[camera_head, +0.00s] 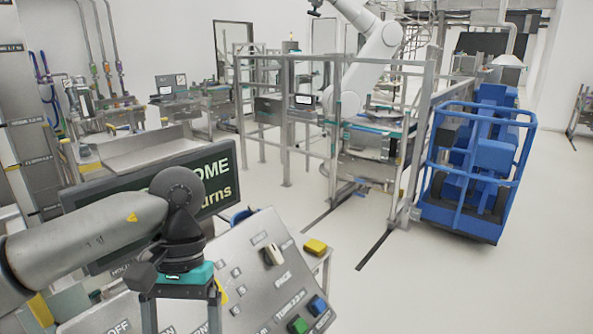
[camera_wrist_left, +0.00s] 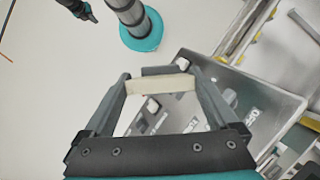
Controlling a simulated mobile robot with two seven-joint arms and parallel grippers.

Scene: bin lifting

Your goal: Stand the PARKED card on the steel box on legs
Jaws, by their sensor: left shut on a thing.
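My left gripper (camera_head: 181,316) reaches in from the left and points down over the near part of the sloped steel box (camera_head: 251,304), which has buttons, a switch and lettering. In the left wrist view, my left gripper (camera_wrist_left: 160,82) is shut on a thin cream strip (camera_wrist_left: 152,85), which appears to be the card's edge. Its face and any lettering are hidden, so I cannot read PARKED. The steel box (camera_wrist_left: 256,92) shows behind and below the fingers there. I cannot tell whether the card touches it.
A dark sign (camera_head: 219,172) with "HOME" lettering stands behind my left arm. A blue cart (camera_head: 460,210) and a metal-framed cell (camera_head: 335,115) stand farther back. The floor (camera_head: 450,285) at right is clear.

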